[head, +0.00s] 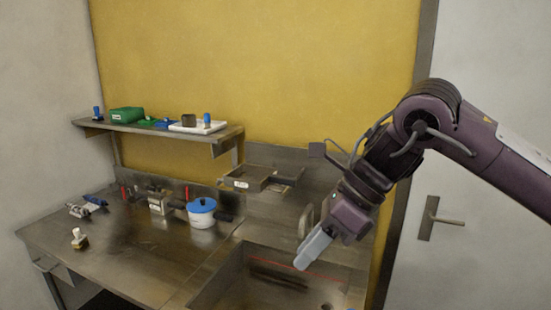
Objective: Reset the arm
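My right arm comes in from the right in the head view. Its gripper (312,252) points down and to the left, above the sunken metal basin at the front right. The pale fingers appear close together, but I cannot tell whether they are fully shut. Nothing shows clearly between them. The gripper looks apart from the metal surfaces. My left gripper is not in view.
A steel worktop (130,262) holds a white pot with a blue lid (201,212) and small tools. A wall shelf (160,138) carries a green box (126,115) and a white tray. A metal tray (262,180) sits behind the basin (225,290). A door handle (440,218) is at right.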

